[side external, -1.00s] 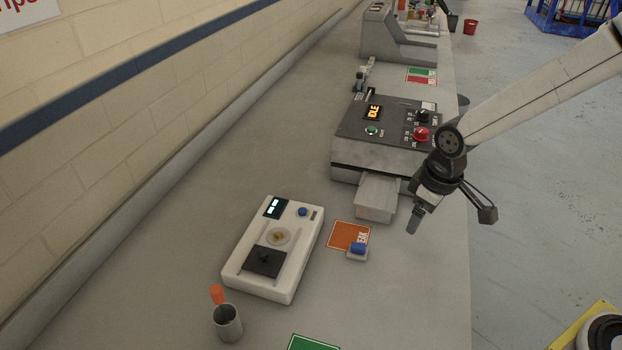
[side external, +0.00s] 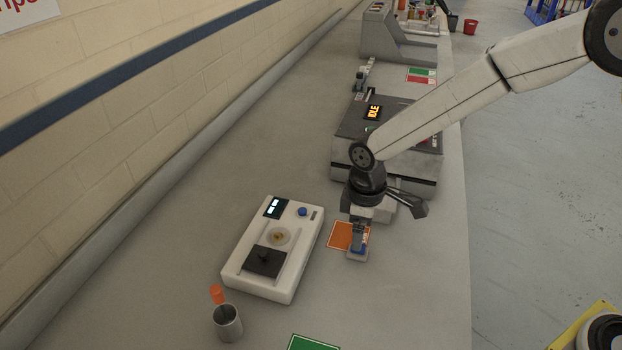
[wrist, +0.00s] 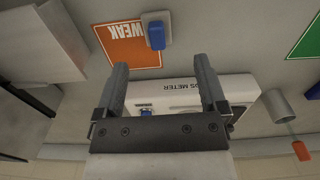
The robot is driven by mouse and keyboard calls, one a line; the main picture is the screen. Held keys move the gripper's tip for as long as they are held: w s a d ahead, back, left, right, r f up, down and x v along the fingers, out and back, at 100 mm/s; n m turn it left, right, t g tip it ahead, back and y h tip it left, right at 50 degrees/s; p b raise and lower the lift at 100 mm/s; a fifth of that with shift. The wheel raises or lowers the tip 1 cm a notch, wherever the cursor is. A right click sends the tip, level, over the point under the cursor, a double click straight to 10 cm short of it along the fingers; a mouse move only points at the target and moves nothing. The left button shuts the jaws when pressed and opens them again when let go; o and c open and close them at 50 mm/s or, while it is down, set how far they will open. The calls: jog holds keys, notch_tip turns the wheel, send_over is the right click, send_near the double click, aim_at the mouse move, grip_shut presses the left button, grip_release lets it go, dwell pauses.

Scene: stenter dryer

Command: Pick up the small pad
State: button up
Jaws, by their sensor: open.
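The small pad is a blue block (wrist: 156,36) on a small pale base (wrist: 147,17), beside the orange WEAK card (wrist: 128,48). In the side view the blue pad (side external: 357,250) is partly covered by my gripper (side external: 358,240), which hangs just above it. In the wrist view my gripper (wrist: 160,65) has its two fingers spread with nothing between them. There the pad lies beyond the fingertips, roughly centred across the gap. I cannot tell the exact height between the fingertips and the pad.
A white meter (side external: 288,287) with a dark plate stands left of the pad. A metal cup (side external: 228,323) and an orange object (side external: 216,292) are at the front left. The grey IDLE machine (side external: 349,173) is behind my gripper. A green card (side external: 312,343) lies in front.

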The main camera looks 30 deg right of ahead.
aim_at(362, 255)
jog(key=shift+f, duration=0.4)
jog(key=shift+f, duration=0.1)
jog(key=shift+d+f, duration=0.15)
jog(key=shift+f, duration=2.35)
jog(key=shift+w, duration=0.1)
grip_shut()
